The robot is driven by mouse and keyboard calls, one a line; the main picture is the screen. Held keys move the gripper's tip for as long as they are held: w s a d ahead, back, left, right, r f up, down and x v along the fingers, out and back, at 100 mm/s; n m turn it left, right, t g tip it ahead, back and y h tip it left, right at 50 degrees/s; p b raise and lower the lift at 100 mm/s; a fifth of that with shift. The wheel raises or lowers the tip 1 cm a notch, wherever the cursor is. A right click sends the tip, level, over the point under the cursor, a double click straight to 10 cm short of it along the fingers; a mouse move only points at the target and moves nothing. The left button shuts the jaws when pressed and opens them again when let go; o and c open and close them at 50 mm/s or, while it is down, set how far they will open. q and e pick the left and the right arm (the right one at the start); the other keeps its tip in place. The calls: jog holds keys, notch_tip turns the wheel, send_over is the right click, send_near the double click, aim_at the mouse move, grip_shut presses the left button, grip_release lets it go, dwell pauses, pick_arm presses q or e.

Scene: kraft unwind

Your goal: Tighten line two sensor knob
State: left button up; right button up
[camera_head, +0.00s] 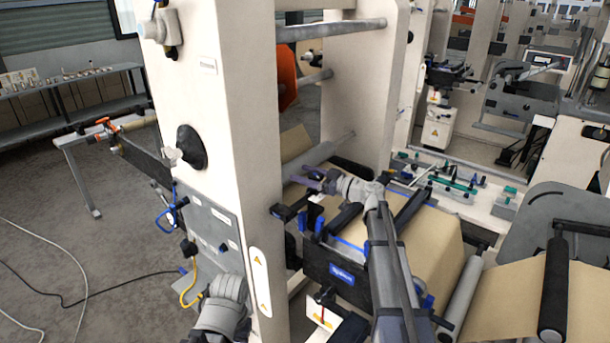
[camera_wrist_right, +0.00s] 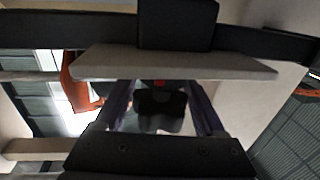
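My right gripper (camera_head: 303,180) reaches in from the lower right in the head view, its purple fingers pointing left toward the cream machine frame above the kraft web. In the right wrist view its two fingers (camera_wrist_right: 160,88) stand apart. A black knob-like part (camera_wrist_right: 160,108) with a small red spot above it shows between them, with light gaps on both sides. I cannot tell whether this is the line two sensor knob. A grey bar (camera_wrist_right: 175,63) crosses just beyond the fingertips. A grey link of my left arm shows at the bottom of the head view; its gripper does not show.
The tall cream frame (camera_head: 246,150) stands left of my right gripper. A black bracket (camera_head: 283,212) projects from it just below the fingers. A black box with a blue label (camera_head: 342,273) lies below. Brown kraft web (camera_head: 435,240) runs right toward a roller (camera_head: 462,292). Open floor lies left.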

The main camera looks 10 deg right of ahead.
jog(key=c, duration=1)
jog(key=shift+w+d+m+t+h, duration=0.3)
jog(key=shift+m+t+h, duration=0.55)
jog(key=shift+m+h, duration=0.65)
jog(key=shift+w+d+m+t+h, duration=0.1)
jog(key=shift+d+m+t+h, duration=0.35)
jog(key=shift+m+t+h, duration=1.05)
jog(key=shift+w+d+m+t+h, duration=0.3)
jog(key=shift+m+h, duration=0.5)
jog(key=shift+h, duration=1.4)
jog(key=shift+s, duration=0.1)
jog(key=o, duration=1.4)
jog(key=shift+c, duration=0.2)
